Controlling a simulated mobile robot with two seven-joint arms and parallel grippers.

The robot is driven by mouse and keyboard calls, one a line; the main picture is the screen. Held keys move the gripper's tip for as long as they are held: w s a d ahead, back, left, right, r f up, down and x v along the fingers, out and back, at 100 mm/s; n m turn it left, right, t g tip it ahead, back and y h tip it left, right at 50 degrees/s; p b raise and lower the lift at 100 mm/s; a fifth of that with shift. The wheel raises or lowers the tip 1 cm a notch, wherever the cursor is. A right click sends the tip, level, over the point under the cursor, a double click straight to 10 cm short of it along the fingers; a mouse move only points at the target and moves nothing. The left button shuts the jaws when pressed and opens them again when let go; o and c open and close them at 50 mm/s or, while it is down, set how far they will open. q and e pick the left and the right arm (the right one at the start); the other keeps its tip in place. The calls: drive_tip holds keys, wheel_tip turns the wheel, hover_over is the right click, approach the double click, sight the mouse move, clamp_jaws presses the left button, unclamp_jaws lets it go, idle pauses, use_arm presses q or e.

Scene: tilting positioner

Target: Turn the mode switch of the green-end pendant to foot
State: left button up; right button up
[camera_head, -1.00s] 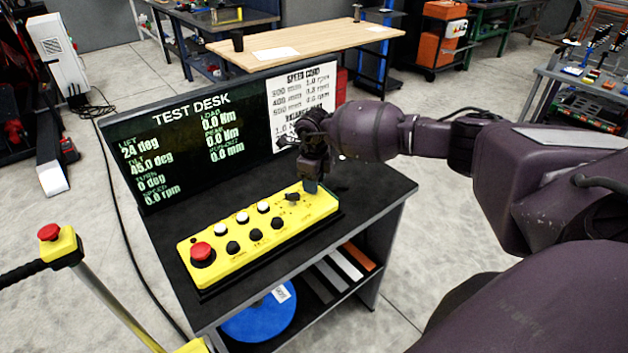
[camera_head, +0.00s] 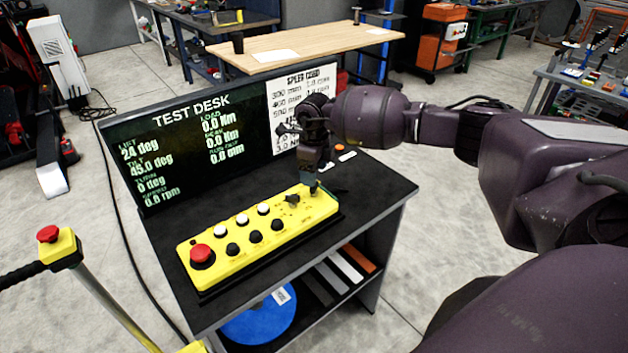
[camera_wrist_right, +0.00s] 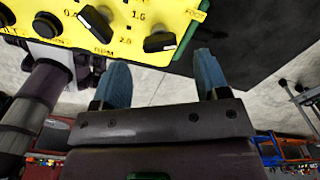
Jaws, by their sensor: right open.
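The yellow pendant (camera_head: 215,262) lies on the black desk top, its red button at the left end. A strip of its green end (camera_wrist_right: 208,5) shows in the right wrist view. There the mode switch (camera_wrist_right: 160,41), a black knob with a pale edge, sits near a "FOOT" label; its setting is unclear. In the head view my gripper covers that spot. My right gripper (camera_head: 314,184) is over the pendant's right end. In the wrist view its blue fingers (camera_wrist_right: 162,72) are apart and empty, the switch just beyond the gap between their tips. Contact cannot be told. My left gripper is out of view.
Another black knob (camera_wrist_right: 97,22) is close beside the mode switch. The "TEST DESK" screen (camera_head: 200,145) stands behind the pendant. Small orange and white items (camera_head: 345,156) lie behind my gripper. The desk top right of the pendant is clear. A post with a red button (camera_head: 48,234) stands front left.

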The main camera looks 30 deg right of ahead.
wheel_tip(320, 180, up, 7)
idle(0.3)
drive_tip(key=shift+f, duration=0.15)
idle(0.3)
